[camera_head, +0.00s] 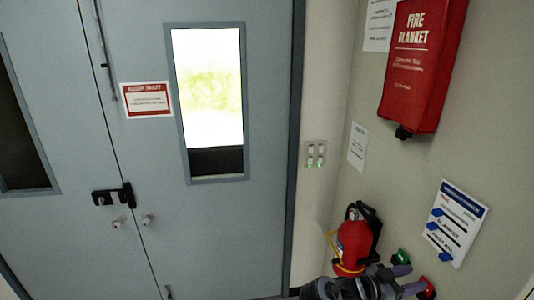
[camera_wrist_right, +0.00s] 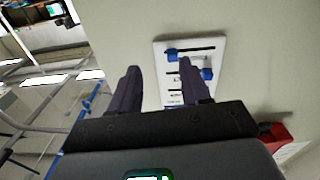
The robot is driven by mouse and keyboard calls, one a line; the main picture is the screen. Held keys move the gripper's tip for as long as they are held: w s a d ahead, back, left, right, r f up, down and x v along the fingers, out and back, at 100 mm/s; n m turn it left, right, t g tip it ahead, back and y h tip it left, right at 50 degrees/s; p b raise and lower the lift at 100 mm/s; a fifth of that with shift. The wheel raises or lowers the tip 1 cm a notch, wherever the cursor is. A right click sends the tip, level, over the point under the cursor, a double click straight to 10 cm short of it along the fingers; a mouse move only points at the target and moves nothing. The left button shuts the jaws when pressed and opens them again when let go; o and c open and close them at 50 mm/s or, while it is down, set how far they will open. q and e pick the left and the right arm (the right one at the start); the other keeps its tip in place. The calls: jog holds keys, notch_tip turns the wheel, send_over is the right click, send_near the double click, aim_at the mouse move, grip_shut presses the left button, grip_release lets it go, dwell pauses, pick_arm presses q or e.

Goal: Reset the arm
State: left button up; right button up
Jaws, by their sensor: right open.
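My right gripper (camera_head: 408,279) shows at the bottom right of the head view, in front of the wall and just right of a red fire extinguisher. Its two purple-grey fingers are apart, with nothing between them. In the right wrist view the gripper (camera_wrist_right: 160,75) also has its two dark fingers spread, with bare wall and part of a white board behind them. Most of my right arm is below the picture edge. My left gripper is in neither view.
Grey double doors (camera_head: 220,235) with a window fill the left. The fire extinguisher (camera_head: 354,243) stands by the wall, close to my right arm. A red fire blanket case (camera_head: 424,75) and a white board with blue clips (camera_head: 456,222) hang on the right wall.

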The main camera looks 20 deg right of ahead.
jog(key=s+d+f+n+t+h, duration=0.1)
jog(key=s+d+f+n+t, duration=0.3)
jog(key=s+f+n+t, duration=0.6)
jog(key=a+f+n+t+y, duration=0.2)
jog(key=a+f+n+y, duration=0.15)
jog(key=a+y, duration=0.45)
jog(key=a+f+n+t+y, duration=0.2)
jog(key=a+f+n+y, duration=0.15)
jog(key=a+y, duration=0.45)
jog(key=s+a+n+g+y, duration=0.2)
jog(key=s+a+g, duration=0.3)
jog(key=a, duration=0.4)
jog(key=s+a+n+g+y, duration=0.1)
jog(key=s+a+n+g, duration=0.1)
jog(key=s+a, duration=0.55)
notch_tip(320, 180, up, 18)
jog(key=p, duration=1.8)
jog(key=shift+w+a+g, duration=0.2)
jog(key=shift+w+g, duration=0.1)
jog(key=shift+w, duration=0.1)
jog(key=shift+r, duration=0.1)
